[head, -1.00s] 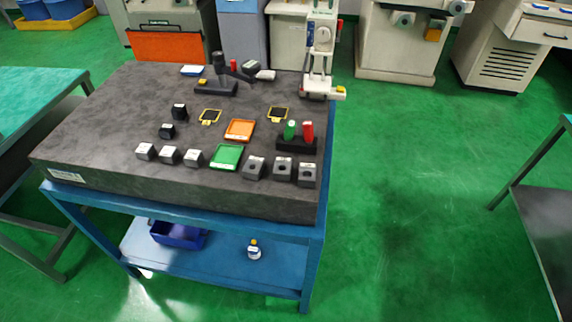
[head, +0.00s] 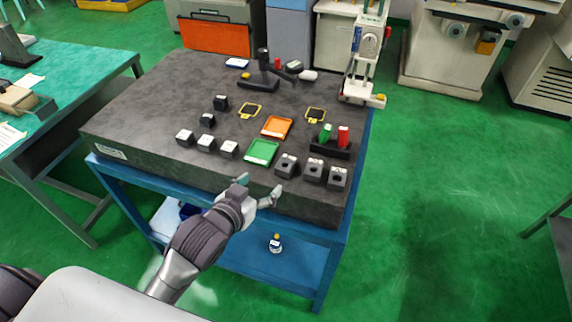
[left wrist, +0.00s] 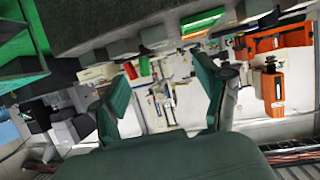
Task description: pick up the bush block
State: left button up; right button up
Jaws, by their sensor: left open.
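Several small blocks stand along the front of the dark granite plate (head: 190,100). Three grey ones with a dark round hole in the face, which look like bush blocks, are at the right: a left one (head: 287,165), a middle one (head: 314,170) and a right one (head: 337,177). My left gripper (head: 258,190) is open and empty at the plate's front edge, in front and left of the holed blocks, apart from them. In the left wrist view its two green fingers (left wrist: 163,92) are spread with nothing between them, and a grey block (left wrist: 156,36) shows above.
White-topped blocks (head: 206,143) stand left of a green tray (head: 262,151); an orange tray (head: 277,127) lies behind it. A black holder with green and red pieces (head: 343,137) stands close behind the holed blocks. A tall stand (head: 365,55) is at the back right corner.

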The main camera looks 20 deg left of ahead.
pick_arm(q)
jog(key=p, duration=0.1)
send_near(287, 161)
jog(key=x, duration=0.3)
jog(key=shift+a+f, duration=0.2)
jog(key=shift+w+d+p, duration=0.15)
jog(key=shift+w+p, duration=0.25)
jog(key=shift+w, duration=0.1)
jog(key=p+x, duration=0.1)
jog(key=x, duration=0.3)
jog(key=shift+d+f, duration=0.15)
jog(key=shift+f, duration=0.05)
jog(key=shift+c, duration=1.2)
grip_shut()
jog(key=shift+r, duration=0.15)
